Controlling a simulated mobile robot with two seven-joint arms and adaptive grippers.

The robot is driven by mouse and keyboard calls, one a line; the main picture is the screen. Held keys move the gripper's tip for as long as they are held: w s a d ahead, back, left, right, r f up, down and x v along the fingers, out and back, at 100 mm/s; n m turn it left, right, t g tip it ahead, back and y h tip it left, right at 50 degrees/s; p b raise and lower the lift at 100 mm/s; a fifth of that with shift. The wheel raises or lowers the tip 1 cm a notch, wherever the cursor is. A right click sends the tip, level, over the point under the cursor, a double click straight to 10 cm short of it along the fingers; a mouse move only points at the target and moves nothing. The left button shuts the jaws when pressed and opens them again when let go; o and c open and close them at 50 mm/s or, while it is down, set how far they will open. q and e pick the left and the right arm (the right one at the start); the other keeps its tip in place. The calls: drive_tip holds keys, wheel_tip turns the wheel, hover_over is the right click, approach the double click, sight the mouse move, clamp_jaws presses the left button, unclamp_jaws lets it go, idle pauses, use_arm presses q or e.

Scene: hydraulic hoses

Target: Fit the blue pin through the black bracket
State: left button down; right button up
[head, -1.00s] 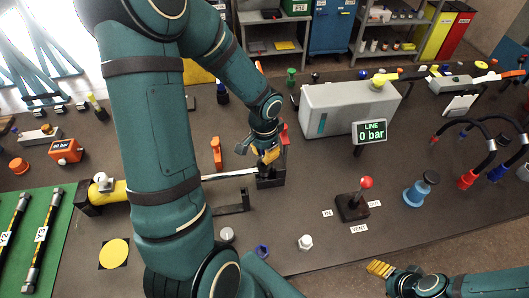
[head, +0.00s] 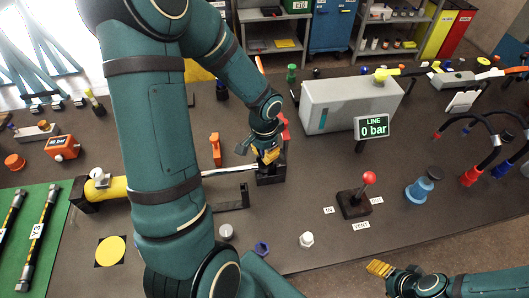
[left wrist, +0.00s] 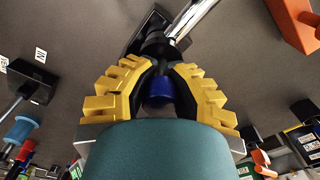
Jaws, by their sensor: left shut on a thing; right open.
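The black bracket (head: 271,178) stands on the bench in the head view, with the silver rod (head: 235,169) of a yellow cylinder (head: 113,188) running to it from the left. My left gripper (head: 268,156) is directly over the bracket, partly hiding it. In the left wrist view its yellow fingers (left wrist: 159,80) are shut on the blue pin (left wrist: 159,93), whose blue end shows between them. The bracket (left wrist: 148,28) and the dark end of the rod (left wrist: 192,22) lie just beyond the fingertips. How far the pin is in the bracket is hidden. My right gripper (head: 379,268) is empty at the front right.
An orange stand (head: 215,149) is left of the bracket, and a black L-shaped piece (head: 234,200) is in front. A grey box (head: 345,104) with a 0 bar display (head: 373,127) stands to the right. A red-knobbed lever (head: 357,198) is at the front right.

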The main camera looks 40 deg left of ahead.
use_arm(q)
drive_tip(key=shift+f+b, duration=0.55)
drive_tip(key=shift+f, duration=0.15)
drive_tip(key=c, duration=0.9)
unclamp_jaws()
drive_tip(key=shift+r, duration=0.1)
wheel_tip(320, 180, up, 12)
drive_tip(key=shift+s+f, duration=0.1)
drive_tip(key=shift+s, duration=0.05)
